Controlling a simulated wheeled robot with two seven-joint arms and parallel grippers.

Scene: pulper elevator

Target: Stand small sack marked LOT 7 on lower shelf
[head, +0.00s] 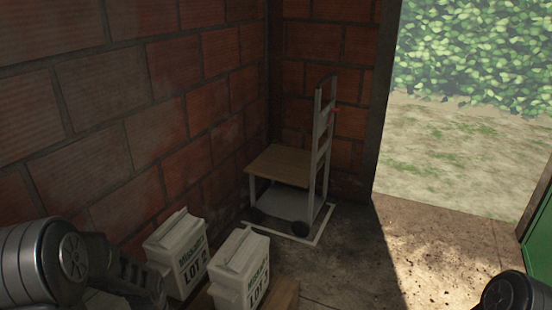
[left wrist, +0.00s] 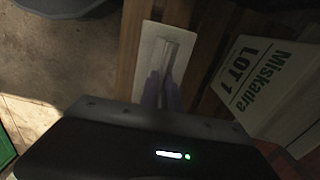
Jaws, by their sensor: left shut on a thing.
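In the left wrist view my left gripper (left wrist: 165,92) is shut on the top ridge of a small white sack (left wrist: 150,72). I see this sack from above, over wooden slats, and its marking is hidden. The head view does not show this grip. A trolley (head: 318,150) stands in the far corner, with a wooden upper shelf (head: 283,165) and a pale lower shelf (head: 290,204) close to the floor. The lower shelf looks empty as far as it shows. My right gripper is in neither view.
A white sack marked LOT 1 (left wrist: 262,85) shows in the left wrist view. Brick walls (head: 190,90) bound the left and back. Floor (head: 350,260) before the trolley is clear; an opening lies right.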

